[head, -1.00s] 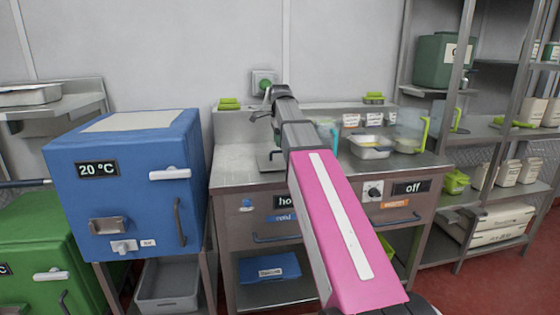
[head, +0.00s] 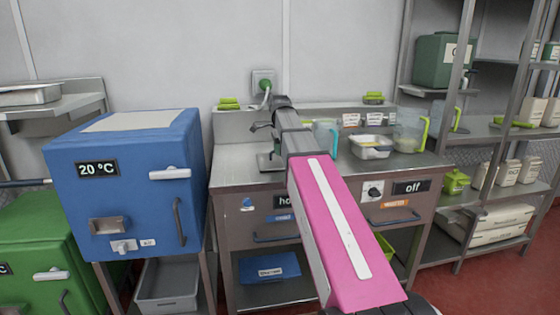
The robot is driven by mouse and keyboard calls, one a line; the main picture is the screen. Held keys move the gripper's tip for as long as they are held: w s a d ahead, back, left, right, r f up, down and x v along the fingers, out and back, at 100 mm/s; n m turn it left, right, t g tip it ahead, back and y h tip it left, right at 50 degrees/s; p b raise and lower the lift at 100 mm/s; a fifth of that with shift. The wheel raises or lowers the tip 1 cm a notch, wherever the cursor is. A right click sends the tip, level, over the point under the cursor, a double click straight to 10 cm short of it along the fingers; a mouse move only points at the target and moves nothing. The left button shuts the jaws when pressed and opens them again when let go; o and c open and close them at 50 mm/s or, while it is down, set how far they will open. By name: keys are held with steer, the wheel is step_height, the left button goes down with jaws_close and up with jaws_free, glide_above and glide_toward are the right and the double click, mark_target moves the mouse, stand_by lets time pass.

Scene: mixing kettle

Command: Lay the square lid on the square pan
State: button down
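My pink and grey arm reaches over the counter, and my gripper (head: 262,127) is at its far end, above the left part of the counter. The gripper is small and partly hidden by my own wrist, so I cannot tell whether its fingers are open or shut. A small flat grey piece (head: 266,162) shows on or just above the counter below the gripper; it may be the square lid, partly hidden by my arm. A square metal pan (head: 371,154) with pale contents stands on the counter to the right of my arm. No lid shows on it.
A blue jug (head: 325,137) stands close to my arm, and a clear jug with a green handle (head: 411,137) stands right of the pan. The counter's left part (head: 232,165) is bare. A blue cabinet (head: 128,185) stands left, metal shelving (head: 468,200) right.

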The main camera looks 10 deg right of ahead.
steer(key=shift+r, duration=0.1)
steer(key=shift+r, duration=2.4)
steer(key=shift+s, duration=0.1)
